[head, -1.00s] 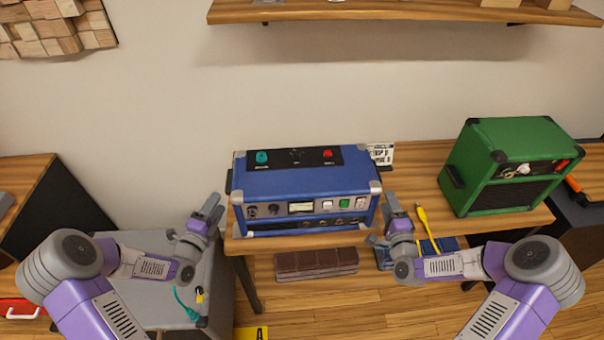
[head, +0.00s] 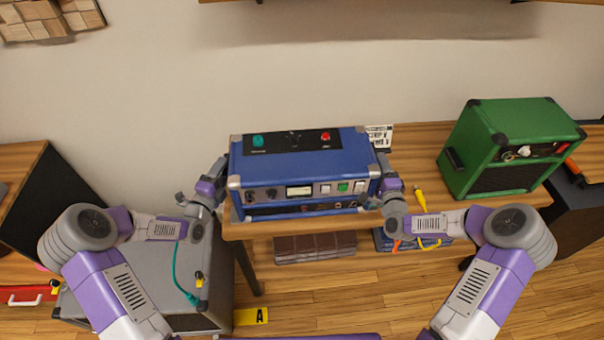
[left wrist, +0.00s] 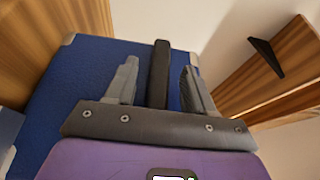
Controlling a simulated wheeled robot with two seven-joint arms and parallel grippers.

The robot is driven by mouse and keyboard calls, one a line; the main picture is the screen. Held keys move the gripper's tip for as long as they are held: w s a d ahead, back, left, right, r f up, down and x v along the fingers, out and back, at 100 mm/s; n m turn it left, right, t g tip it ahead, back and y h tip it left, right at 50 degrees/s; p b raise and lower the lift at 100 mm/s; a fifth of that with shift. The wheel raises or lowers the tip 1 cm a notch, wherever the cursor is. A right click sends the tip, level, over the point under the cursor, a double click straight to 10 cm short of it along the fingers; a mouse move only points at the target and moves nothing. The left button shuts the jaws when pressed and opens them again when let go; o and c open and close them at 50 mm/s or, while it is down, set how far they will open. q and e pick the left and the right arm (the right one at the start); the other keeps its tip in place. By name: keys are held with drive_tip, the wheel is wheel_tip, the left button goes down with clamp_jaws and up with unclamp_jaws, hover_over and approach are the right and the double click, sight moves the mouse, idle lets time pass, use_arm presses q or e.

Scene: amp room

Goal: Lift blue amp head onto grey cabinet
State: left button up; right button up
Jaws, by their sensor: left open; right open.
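The blue amp head (head: 300,170) stands upright on a wooden bench, its knobs and switches facing me. The grey cabinet (head: 218,272) stands lower, to the left of the bench, partly hidden by my left arm. My left gripper (head: 203,184) is open at the amp's left end. In the left wrist view, the black side handle (left wrist: 159,75) of the amp lies between the open fingers (left wrist: 157,85), with gaps on both sides. My right gripper (head: 383,182) is open close to the amp's right end; I cannot tell whether it touches.
A green amp (head: 508,150) stands at the bench's right (head: 415,150). A yellow-tipped cable (head: 420,200) lies near my right gripper. A teal cable (head: 177,278) and a small black-and-yellow item (head: 200,280) are on the cabinet. A yellow "A" marker (head: 250,316) lies on the floor.

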use_arm(q)
drive_tip(key=shift+x, duration=0.9)
use_arm(e)
drive_tip(key=shift+w+a, duration=0.1)
drive_tip(key=shift+w, duration=0.8)
use_arm(q)
clamp_jaws()
use_arm(e)
clamp_jaws()
use_arm(q)
drive_tip(key=shift+w+r, duration=0.15)
drive_tip(key=shift+r, duration=0.2)
use_arm(e)
drive_tip(key=shift+w+r, duration=0.15)
drive_tip(key=shift+r, duration=0.2)
